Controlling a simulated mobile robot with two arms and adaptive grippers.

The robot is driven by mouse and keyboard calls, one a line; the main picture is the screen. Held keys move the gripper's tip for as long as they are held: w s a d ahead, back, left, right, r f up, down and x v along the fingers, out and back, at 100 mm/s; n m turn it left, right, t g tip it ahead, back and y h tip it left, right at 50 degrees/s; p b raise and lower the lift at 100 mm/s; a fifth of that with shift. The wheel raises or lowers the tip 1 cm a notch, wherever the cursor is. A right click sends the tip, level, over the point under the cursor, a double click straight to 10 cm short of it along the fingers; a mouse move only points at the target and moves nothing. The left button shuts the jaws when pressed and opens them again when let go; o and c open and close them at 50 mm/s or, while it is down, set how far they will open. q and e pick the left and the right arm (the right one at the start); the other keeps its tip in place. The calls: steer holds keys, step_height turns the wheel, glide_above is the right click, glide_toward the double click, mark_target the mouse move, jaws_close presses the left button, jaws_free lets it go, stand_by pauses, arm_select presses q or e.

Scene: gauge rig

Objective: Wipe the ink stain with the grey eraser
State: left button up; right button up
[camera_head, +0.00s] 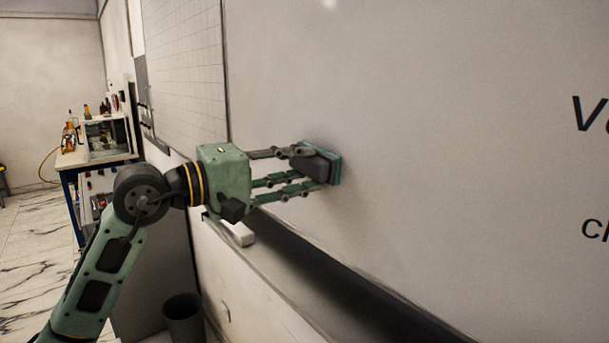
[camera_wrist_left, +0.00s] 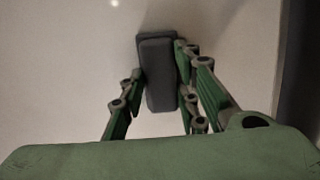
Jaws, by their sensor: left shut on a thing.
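My left gripper (camera_head: 300,172) is shut on the grey eraser (camera_head: 318,163), which has a teal edge on the side toward the board. The eraser is at or very close to the whiteboard (camera_head: 450,130), near its left part; I cannot tell for sure if it touches. In the left wrist view the eraser (camera_wrist_left: 157,75) sits between the fingers of the left gripper (camera_wrist_left: 158,82), with the pale board behind it. No ink stain shows in either view; the eraser and gripper hide part of the board. My right gripper is not in view.
A ledge (camera_head: 300,270) runs along the board's bottom, with a white block (camera_head: 238,232) at its left end. A dark bin (camera_head: 184,318) stands on the floor below. Black writing (camera_head: 595,115) is at the board's right. A cluttered workbench (camera_head: 95,155) stands at the far left.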

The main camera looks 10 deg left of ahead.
mark_target(321, 168)
arm_select(q)
steer(key=shift+w+a, duration=0.35)
steer(key=shift+a, duration=0.15)
steer(key=shift+r, duration=0.35)
steer(key=shift+s+d+b, duration=0.35)
steer(key=shift+s+d, duration=0.8)
steer(key=shift+d, duration=0.35)
steer(key=shift+s+d+b, duration=0.4)
steer(key=shift+s+d, duration=0.75)
steer(key=shift+d, duration=0.35)
steer(key=shift+s+d+b, duration=0.35)
steer(key=shift+s+d, duration=0.8)
steer(key=shift+d, duration=0.35)
steer(key=shift+b, duration=0.3)
steer(key=shift+w+a, duration=0.4)
steer(key=shift+a, duration=0.15)
steer(key=shift+w+a+b, duration=0.35)
steer(key=shift+w+a, duration=0.35)
steer(key=shift+a, duration=0.2)
steer(key=shift+w+a+b, duration=0.3)
steer(key=shift+w+a, duration=0.4)
steer(key=shift+a, duration=0.2)
steer(key=shift+w+a, duration=0.85)
steer(key=shift+a, duration=0.25)
steer(key=shift+w+a, duration=0.85)
steer(key=shift+a, duration=0.2)
